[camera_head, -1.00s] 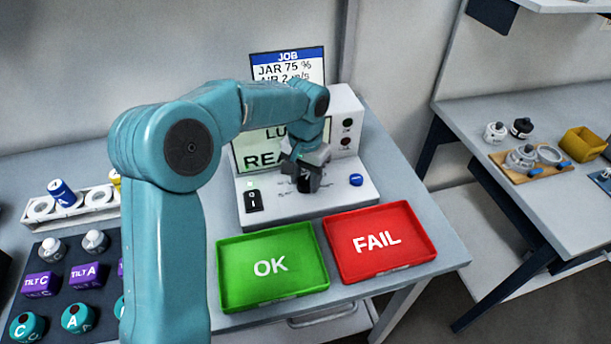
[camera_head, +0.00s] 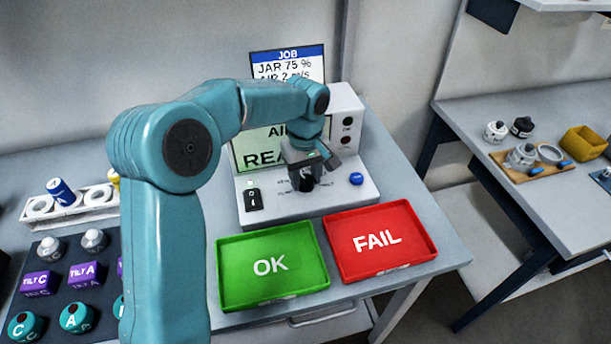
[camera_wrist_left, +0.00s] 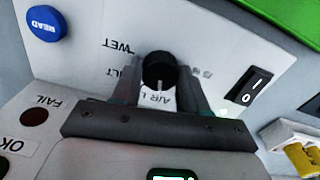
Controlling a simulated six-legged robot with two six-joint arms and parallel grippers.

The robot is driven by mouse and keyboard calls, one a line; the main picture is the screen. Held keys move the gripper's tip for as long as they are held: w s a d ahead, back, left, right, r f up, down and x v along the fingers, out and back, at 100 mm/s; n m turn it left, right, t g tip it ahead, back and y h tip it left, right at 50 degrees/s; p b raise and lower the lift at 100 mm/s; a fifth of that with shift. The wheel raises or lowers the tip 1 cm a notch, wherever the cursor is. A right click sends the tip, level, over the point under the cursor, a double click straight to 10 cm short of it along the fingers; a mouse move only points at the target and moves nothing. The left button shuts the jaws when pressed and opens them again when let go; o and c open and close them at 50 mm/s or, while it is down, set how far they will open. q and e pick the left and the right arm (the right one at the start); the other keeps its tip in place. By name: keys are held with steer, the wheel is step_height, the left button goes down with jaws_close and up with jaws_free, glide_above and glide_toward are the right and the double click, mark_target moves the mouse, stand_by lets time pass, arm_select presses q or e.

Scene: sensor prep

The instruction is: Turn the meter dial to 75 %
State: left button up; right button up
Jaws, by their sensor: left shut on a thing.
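The meter (camera_head: 360,196) is a pale box with a screen (camera_head: 262,148) reading "AI…" and "REA…", partly covered by my left arm. Its black dial (camera_wrist_left: 158,70) shows in the left wrist view, its white pointer mark towards the "AIR" lettering. Words such as "WET" stand around the dial; I see no percent scale there. My left gripper (camera_head: 306,183) is shut on the dial, one finger on each side; it also shows in the left wrist view (camera_wrist_left: 159,90). A job sign (camera_head: 287,62) behind the meter reads "JAR 75 %". My right gripper is out of view.
A blue READ button (camera_head: 356,179) and a black rocker switch (camera_head: 253,199) flank the dial. A green OK tray (camera_head: 272,290) and a red FAIL tray (camera_head: 380,268) lie in front. A dark mat (camera_head: 60,305) with several parts is at the left.

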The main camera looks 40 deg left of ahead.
arm_select(q)
steer(key=n, duration=0.4)
steer(key=shift+n, duration=0.3)
steer(key=n, duration=0.3)
steer(key=shift+n+b, duration=0.4)
steer(key=n, duration=0.4)
steer(key=shift+r, duration=0.1)
steer(key=shift+n+b, duration=0.4)
steer(key=shift+n, duration=1.7)
steer(key=o, duration=1.1)
steer(key=shift+c, duration=0.2)
